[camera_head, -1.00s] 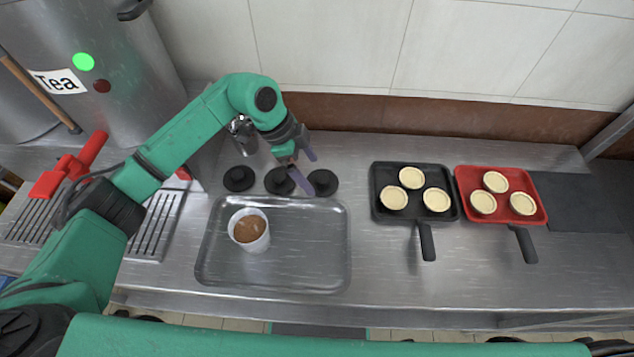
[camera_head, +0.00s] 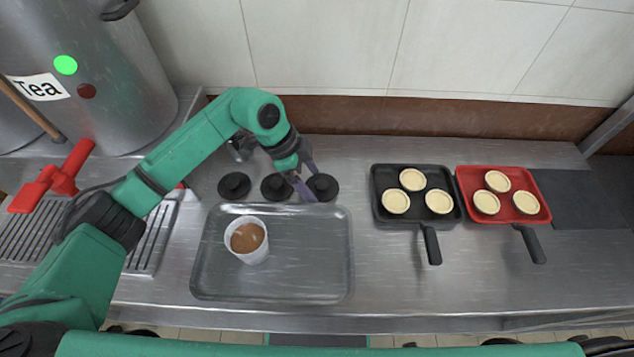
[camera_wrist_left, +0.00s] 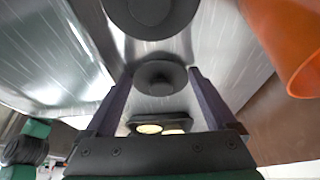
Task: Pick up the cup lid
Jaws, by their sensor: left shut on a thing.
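Three black round cup lids lie in a row behind the metal tray (camera_head: 205,270): a left lid (camera_head: 234,186), a middle lid (camera_head: 277,187) and a right lid (camera_head: 323,186). My left gripper (camera_head: 315,185) is down at the right lid, its fingers shut on either side of it. In the left wrist view this lid (camera_wrist_left: 159,77) sits between the two fingers, low at the counter, and another lid (camera_wrist_left: 150,12) shows beyond. A white cup (camera_head: 254,254) with brown drink stands uncovered in the tray. My right gripper is not in view.
A black pan (camera_head: 376,205) and a red pan (camera_head: 541,211), each with tart shells, stand to the right. A large tea pot (camera_head: 110,110) stands back left. An orange object (camera_wrist_left: 285,40) is close to the left wrist camera. The counter between tray and black pan is clear.

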